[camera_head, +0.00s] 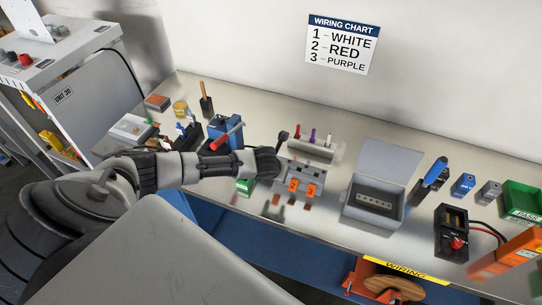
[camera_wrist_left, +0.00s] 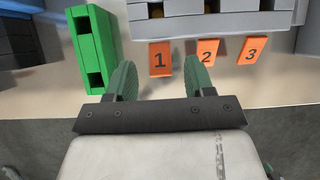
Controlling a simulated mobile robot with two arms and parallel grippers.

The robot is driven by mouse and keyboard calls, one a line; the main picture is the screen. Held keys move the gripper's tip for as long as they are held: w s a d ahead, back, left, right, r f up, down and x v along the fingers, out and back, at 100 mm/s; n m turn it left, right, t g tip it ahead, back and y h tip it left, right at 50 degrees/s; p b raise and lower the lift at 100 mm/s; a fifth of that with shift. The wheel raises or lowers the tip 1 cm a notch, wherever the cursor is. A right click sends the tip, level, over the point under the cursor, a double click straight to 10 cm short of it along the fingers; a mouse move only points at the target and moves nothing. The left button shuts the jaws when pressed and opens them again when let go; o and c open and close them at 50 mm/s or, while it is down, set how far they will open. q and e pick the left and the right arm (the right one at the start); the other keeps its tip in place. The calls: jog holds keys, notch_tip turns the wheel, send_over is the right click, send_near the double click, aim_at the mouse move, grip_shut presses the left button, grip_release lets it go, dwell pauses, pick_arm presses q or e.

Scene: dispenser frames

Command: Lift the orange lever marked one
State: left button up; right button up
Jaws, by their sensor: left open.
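The orange lever marked one (camera_wrist_left: 160,60) hangs from the front of a grey dispenser (camera_wrist_left: 225,22) in the left wrist view. Orange levers two (camera_wrist_left: 207,52) and three (camera_wrist_left: 252,50) are to its right. My left gripper (camera_wrist_left: 161,78) is open and empty, with its green fingertips to either side of lever one in the picture. I cannot tell how far they are from it in depth. In the head view my left gripper (camera_head: 267,165) is at the left of the dispenser (camera_head: 313,174). Two orange levers show there; lever one seems hidden. My right gripper is not in view.
A green block (camera_wrist_left: 95,50) stands just left of my left gripper in the left wrist view. A grey open-lidded box (camera_head: 372,200) is right of the dispenser. A blue device (camera_head: 226,130) stands behind my arm. A wiring chart (camera_head: 341,44) hangs on the wall.

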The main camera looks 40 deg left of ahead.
pick_arm(q)
jog(key=a+b+v, duration=0.1)
jog(key=v, duration=0.7)
jog(key=shift+s+d+r, duration=0.2)
jog(key=shift+d+r, duration=0.1)
jog(key=shift+d, duration=0.2)
jog(key=shift+d, duration=0.1)
